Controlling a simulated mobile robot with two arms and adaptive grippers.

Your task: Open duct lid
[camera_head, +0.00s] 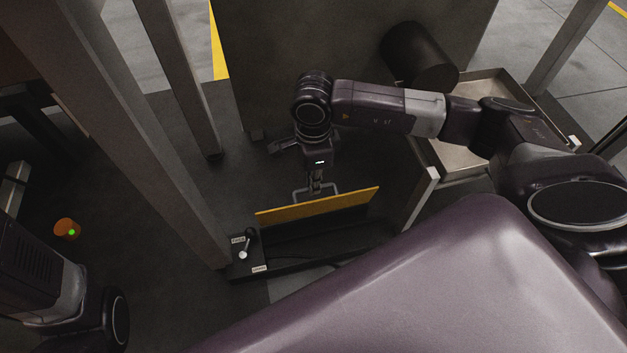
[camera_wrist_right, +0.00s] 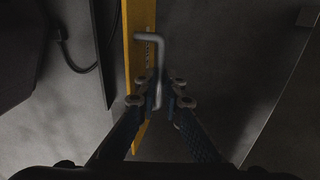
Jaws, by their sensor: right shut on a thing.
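The duct lid (camera_head: 318,207) is a panel with a yellow edge, standing raised and tilted over a dark box (camera_head: 290,262) low in the middle of the head view. A grey bar handle (camera_wrist_right: 150,38) is fixed to the lid, whose yellow edge (camera_wrist_right: 138,60) runs upright in the right wrist view. My right gripper (camera_head: 315,186) reaches down to the handle from behind the lid. In the right wrist view its fingers (camera_wrist_right: 165,92) are closed around the handle's straight bar. My left gripper is not in view; only part of my left arm shows at lower left.
A small lever (camera_head: 245,248) and labels sit on the box's left end. Grey posts (camera_head: 165,150) stand to the left. A metal tray (camera_head: 460,150) and a dark cylinder (camera_head: 418,57) are at upper right. An orange button with a green light (camera_head: 67,229) is at left.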

